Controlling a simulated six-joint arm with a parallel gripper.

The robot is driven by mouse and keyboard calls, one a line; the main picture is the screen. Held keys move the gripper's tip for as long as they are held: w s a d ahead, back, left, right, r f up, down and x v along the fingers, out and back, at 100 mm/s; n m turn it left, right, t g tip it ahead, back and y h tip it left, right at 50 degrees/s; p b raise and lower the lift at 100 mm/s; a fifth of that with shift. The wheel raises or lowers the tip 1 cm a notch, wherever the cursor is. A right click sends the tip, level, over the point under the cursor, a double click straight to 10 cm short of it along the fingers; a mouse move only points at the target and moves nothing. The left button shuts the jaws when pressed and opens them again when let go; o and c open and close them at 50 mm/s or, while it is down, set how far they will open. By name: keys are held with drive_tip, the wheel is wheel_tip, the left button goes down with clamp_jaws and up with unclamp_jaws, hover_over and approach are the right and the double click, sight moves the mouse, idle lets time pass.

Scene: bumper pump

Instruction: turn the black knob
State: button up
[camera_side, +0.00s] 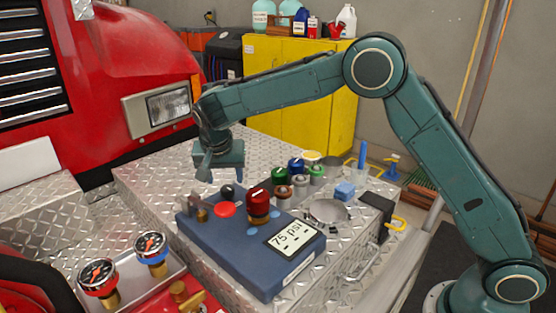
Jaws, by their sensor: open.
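A small black knob (227,190) sits near the back left of the blue control box (208,238). On the same box are a red button (224,209), a tall red knob (259,202) on a brass base, a brass piece at the left and a display (293,236) reading 75 PSI. My gripper (221,175) is open, pointing down above the box's back edge. Its fingers are just above the black knob in the picture and look apart from it. I cannot tell how far behind or above the knob they are.
Several coloured knobs and caps (296,170) stand behind the box, with a round metal dish (328,212) and a blue block (345,190) at its right. Two gauges (150,245) stand at the front left. Bare diamond plate (165,180) lies left of my gripper.

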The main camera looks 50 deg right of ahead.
sight(227, 188)
drive_tip(key=shift+x, duration=2.2)
drive_tip(key=c, duration=1)
